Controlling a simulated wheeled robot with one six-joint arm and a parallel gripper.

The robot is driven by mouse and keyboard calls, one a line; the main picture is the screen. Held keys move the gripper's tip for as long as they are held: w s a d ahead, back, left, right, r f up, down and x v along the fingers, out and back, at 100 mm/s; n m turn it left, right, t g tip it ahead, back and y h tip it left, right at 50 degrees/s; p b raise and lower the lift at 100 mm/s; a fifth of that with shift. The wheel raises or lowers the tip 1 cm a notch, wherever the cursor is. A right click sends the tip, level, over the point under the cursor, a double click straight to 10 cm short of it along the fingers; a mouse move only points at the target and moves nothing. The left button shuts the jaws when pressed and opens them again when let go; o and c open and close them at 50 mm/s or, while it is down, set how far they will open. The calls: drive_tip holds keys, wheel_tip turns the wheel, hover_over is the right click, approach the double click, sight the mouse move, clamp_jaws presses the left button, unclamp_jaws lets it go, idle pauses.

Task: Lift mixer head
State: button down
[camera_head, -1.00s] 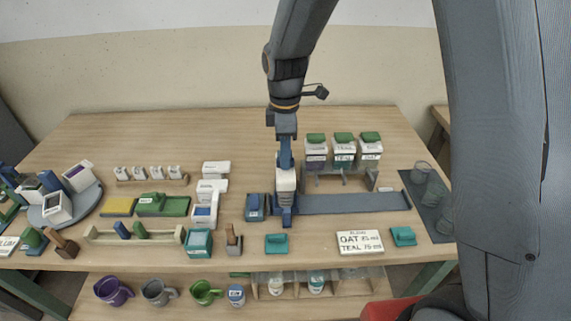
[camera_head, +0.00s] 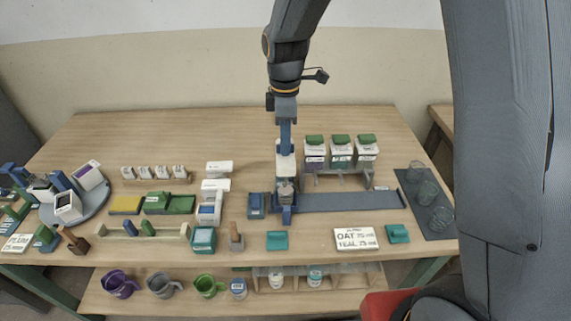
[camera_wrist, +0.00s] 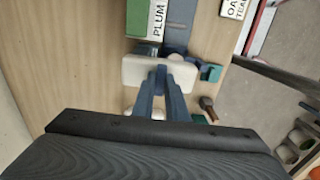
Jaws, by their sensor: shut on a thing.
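The white mixer head (camera_head: 286,160) is tilted up on its dark blue stand (camera_head: 288,214) near the middle of the bench. A small grey vessel (camera_head: 286,191) shows below it. My gripper (camera_head: 285,147) comes down from above, its blue fingers shut on the mixer head. In the wrist view, the fingers (camera_wrist: 163,78) reach the white head (camera_wrist: 150,72), seen from above. The part of the head between the fingers is hidden.
A long blue-grey strip (camera_head: 345,202) runs right of the mixer. A blue block (camera_head: 256,205) sits close left. A recipe card (camera_head: 356,239) lies in front. The bench behind is clear.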

drive_tip(key=c, duration=1.8)
unclamp_jaws()
drive_tip(key=shift+c, duration=0.2)
wheel_tip(320, 180, up, 7)
drive_tip(key=p, duration=0.5)
drive_tip(key=s+d+f+m+b, duration=0.4)
drive_tip(key=s+d+m, duration=0.3)
drive_tip(key=m, duration=0.1)
drive_tip(key=s+d+f+m+t+b, duration=0.1)
drive_tip(key=s+d+f+m+b, duration=0.3)
drive_tip(key=s+d+m, duration=0.4)
drive_tip(key=shift+f+m+b, duration=0.35)
drive_tip(key=shift+m+b, duration=0.1)
drive_tip(key=shift+m, duration=0.35)
